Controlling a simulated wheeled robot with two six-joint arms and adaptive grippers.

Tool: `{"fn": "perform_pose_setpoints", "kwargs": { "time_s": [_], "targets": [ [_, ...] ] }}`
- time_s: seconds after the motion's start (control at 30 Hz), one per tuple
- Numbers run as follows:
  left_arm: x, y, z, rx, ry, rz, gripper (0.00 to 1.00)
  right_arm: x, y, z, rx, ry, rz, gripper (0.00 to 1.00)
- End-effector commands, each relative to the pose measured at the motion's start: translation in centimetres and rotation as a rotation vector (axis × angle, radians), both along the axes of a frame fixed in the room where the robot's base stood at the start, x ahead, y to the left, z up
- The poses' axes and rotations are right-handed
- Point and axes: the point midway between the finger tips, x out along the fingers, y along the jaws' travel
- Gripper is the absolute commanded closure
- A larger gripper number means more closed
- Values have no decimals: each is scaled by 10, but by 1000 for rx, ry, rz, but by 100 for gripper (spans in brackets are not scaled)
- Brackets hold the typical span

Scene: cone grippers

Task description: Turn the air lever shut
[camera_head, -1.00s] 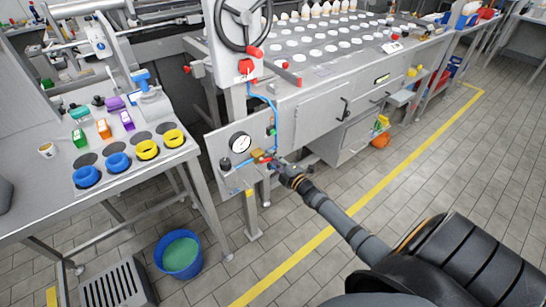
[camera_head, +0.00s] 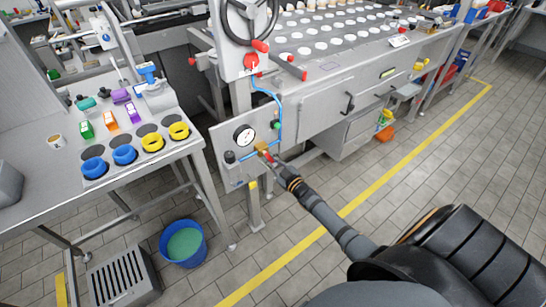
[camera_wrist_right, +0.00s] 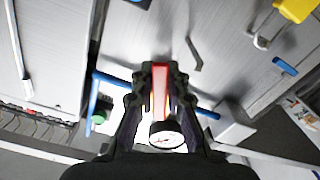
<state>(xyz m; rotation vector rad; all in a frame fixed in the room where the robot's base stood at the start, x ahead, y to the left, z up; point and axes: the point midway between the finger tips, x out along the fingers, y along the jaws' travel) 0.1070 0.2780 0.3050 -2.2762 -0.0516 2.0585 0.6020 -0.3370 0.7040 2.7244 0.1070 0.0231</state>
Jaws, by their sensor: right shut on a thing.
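The red air lever (camera_head: 270,157) sits at the brass valve (camera_head: 262,147) on a blue air line, on the grey panel (camera_head: 228,139) below the machine. My right gripper (camera_head: 274,161) reaches it from the lower right and is shut on the lever. In the right wrist view the red lever (camera_wrist_right: 160,86) lies between the two black fingers of the right gripper (camera_wrist_right: 161,96). In the head view the lever points down and to the right, away from the blue line. My left gripper is not in view.
A round gauge (camera_head: 245,134) and a black knob (camera_head: 230,157) are on the panel beside the valve. The blue hose (camera_head: 279,105) runs up the right side. A steel table (camera_head: 70,187) stands at left, with a blue bucket (camera_head: 183,243) on the floor.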

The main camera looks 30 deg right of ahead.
Motion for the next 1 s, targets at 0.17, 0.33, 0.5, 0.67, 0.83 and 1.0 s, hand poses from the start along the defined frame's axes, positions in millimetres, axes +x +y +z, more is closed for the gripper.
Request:
{"fn": "perform_pose_setpoints", "kwargs": {
  "time_s": [0.17,0.33,0.5,0.67,0.83,1.0],
  "targets": [
    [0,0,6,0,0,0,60,-1,7,-2,150,15,-1,100],
    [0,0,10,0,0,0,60,-2,12,-4,268,24,-1,100],
    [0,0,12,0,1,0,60,-2,16,-4,352,30,-1,100],
    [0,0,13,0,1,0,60,-2,18,-5,402,34,-1,100],
    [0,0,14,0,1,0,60,-2,19,-5,425,36,-1,100],
    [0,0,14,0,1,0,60,-2,19,-6,432,37,-1,100]
  ]
}}
